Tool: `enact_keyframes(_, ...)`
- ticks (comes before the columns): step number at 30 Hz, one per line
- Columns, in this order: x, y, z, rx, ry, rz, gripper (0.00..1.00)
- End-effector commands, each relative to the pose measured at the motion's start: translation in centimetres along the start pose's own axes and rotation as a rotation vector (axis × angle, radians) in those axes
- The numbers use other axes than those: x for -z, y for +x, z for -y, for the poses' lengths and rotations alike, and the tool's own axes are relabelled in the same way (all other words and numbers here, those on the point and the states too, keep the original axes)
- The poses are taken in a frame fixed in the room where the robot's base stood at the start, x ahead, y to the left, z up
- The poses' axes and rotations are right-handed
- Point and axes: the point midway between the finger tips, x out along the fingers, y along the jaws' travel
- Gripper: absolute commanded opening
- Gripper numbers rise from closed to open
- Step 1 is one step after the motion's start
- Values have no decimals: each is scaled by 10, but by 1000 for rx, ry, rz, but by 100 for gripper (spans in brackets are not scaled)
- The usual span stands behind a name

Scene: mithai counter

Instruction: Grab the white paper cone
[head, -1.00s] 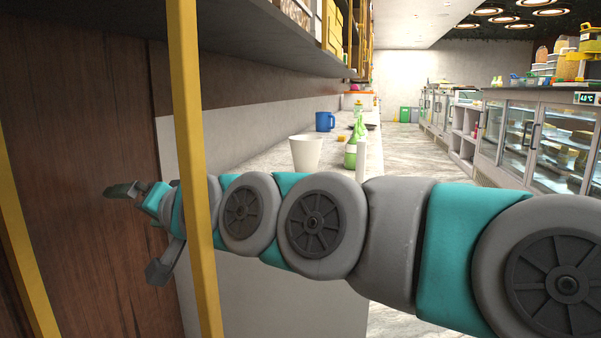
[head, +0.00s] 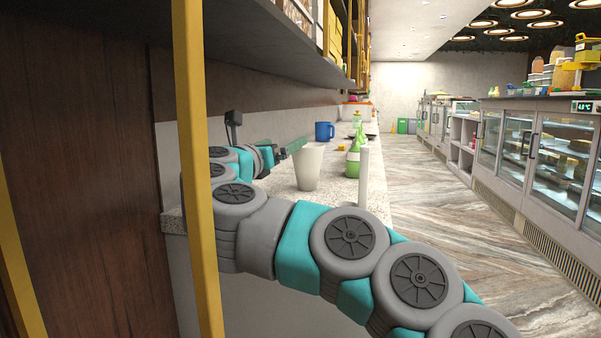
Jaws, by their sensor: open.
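A white tapered cup, which looks like the white paper cone (head: 308,170), stands upright on the speckled counter in the head view, wide end up. My gripper (head: 266,134) is open over the counter just left of the cone. One finger points up near the wall; the other reaches right, close to the cone's upper left rim in the picture. I cannot tell whether they touch. Nothing shows between the fingers. My arm crosses in front of the counter's near edge.
Behind the cone stand a blue mug (head: 324,131) and a green bottle (head: 354,158). A white cylinder (head: 363,180) stands right of the cone. A yellow post (head: 196,150) is close in front at left, and a dark shelf (head: 265,50) hangs above. The marble floor (head: 440,210) at right is open.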

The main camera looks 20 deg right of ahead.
Motion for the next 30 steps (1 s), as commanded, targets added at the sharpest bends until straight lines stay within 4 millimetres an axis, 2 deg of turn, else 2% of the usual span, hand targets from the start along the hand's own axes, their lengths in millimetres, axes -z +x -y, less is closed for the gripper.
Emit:
enact_keyframes(1, 14, 1, 3, 37, 32, -46, 100)
enact_keyframes(3, 30, 2, 8, 80, 66, -89, 100)
enact_keyframes(6, 42, 4, 13, 115, 91, -120, 100)
enact_keyframes(11, 47, 17, 17, 129, 99, -128, 100)
enact_keyframes(19, 52, 60, 21, 125, 96, -126, 100)
enact_keyframes(26, 54, 75, 22, 123, 95, -124, 100)
enact_keyframes(30, 54, 91, 24, 123, 95, -124, 100)
